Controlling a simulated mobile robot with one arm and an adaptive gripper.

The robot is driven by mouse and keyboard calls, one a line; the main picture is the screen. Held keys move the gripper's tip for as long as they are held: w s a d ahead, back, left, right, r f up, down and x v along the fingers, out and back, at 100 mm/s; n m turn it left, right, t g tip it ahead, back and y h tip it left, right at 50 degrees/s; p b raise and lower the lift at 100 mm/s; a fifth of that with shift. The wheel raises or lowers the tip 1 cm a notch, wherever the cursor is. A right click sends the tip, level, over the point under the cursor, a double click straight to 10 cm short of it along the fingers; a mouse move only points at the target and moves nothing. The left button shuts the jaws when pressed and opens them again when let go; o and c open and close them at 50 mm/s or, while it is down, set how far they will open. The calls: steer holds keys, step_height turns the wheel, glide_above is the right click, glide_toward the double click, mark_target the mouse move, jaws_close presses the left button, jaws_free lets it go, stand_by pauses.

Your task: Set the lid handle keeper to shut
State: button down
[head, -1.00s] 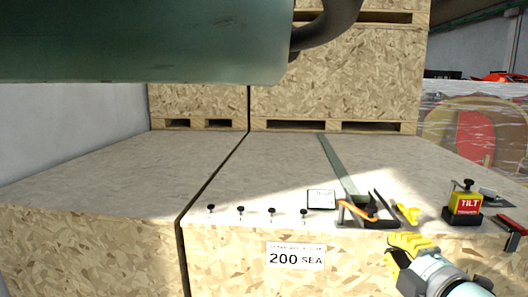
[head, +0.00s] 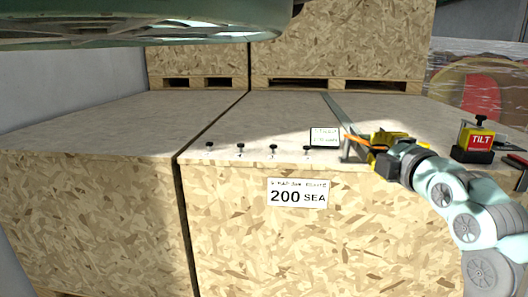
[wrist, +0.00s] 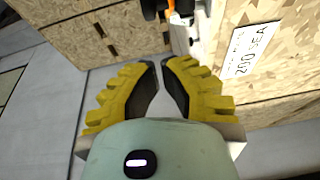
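A small clamp-like latch with an orange lever (head: 355,141) sits at the front edge of the right crate's top (head: 275,118). It is the likely lid handle keeper, but its setting cannot be read. A grey-green bar (head: 334,106) runs back from it across the top. My gripper (head: 371,150), with yellow fingers, is at the latch's right side and hides part of it; contact cannot be told. In the wrist view, the fingertips (wrist: 160,64) are nearly together with nothing seen between them. Orange and black latch parts (wrist: 178,18) show beyond them.
Several black-knobbed pins (head: 273,150) stand left of the latch, with a small label card (head: 325,137) behind. A yellow TILT block (head: 475,140) stands to the right. A "200 SEA" label (head: 298,194) is on the crate front. The left crate's top (head: 110,120) is clear.

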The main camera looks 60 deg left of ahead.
steer(key=shift+w+a+p, duration=0.5)
steer(key=shift+w+a, duration=0.3)
steer(key=shift+w, duration=0.3)
steer(key=shift+w+a+p, duration=0.45)
steer(key=shift+w+a, duration=0.35)
steer(key=shift+w, duration=0.25)
